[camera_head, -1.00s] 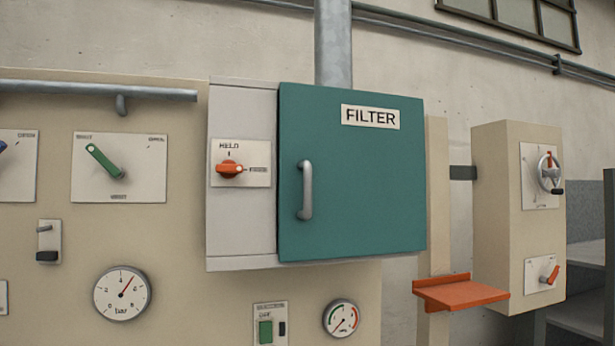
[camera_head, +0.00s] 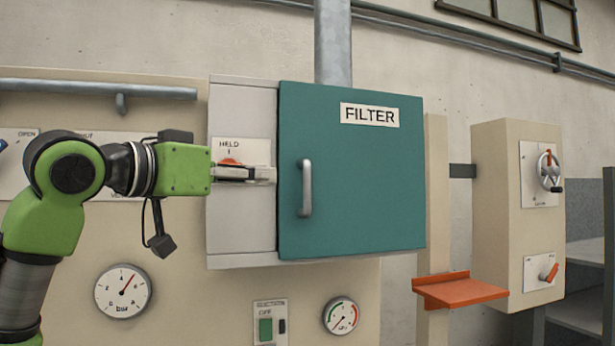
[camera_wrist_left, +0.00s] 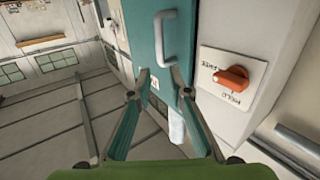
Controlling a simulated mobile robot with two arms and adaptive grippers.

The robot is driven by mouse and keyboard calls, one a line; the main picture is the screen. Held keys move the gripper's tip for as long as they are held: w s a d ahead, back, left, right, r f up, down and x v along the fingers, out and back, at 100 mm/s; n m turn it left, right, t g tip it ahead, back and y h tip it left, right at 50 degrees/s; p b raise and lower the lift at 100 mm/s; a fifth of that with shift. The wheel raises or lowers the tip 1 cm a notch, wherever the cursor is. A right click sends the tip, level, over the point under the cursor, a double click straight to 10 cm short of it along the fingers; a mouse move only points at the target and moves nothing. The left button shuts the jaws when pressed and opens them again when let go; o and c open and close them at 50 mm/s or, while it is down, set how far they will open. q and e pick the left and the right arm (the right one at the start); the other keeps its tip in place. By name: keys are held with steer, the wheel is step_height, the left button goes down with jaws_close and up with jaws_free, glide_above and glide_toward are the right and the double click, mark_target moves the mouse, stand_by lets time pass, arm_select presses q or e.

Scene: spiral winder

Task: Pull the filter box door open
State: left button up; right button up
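The filter box door (camera_head: 375,185) is a teal panel labelled FILTER, closed on its pale box (camera_head: 240,225). Its grey vertical bar handle (camera_head: 306,188) is near the door's left edge. My left gripper (camera_head: 274,174) reaches in from the left, in front of the box's pale panel, its tips short of the handle in the picture. In the left wrist view, the left gripper's (camera_wrist_left: 161,74) two fingers are spread with nothing between the tips. The handle (camera_wrist_left: 165,38) shows beyond them, apart from the fingers. My right gripper is not in view.
An orange knob (camera_head: 229,162) on the HELD plate is partly hidden behind my left gripper; it shows clearly in the left wrist view (camera_wrist_left: 232,76). An orange shelf (camera_head: 460,291) juts out at lower right. A grey rail (camera_head: 80,87) runs along upper left.

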mark_target(304, 177)
arm_select(q)
steer(key=p+x, duration=0.2)
steer(key=x, duration=0.2)
steer(key=p+x, duration=0.2)
steer(key=x, duration=0.2)
steer(key=p+x, duration=0.3)
steer(key=x, duration=0.1)
steer(key=shift+w+d+r, duration=0.15)
steer(key=shift+d+r, duration=0.05)
steer(key=shift+r, duration=0.1)
steer(key=shift+w+d+f, duration=0.2)
steer(key=shift+w+d, duration=0.2)
steer(key=shift+w, duration=0.25)
steer(key=shift+s, duration=0.1)
jaws_close()
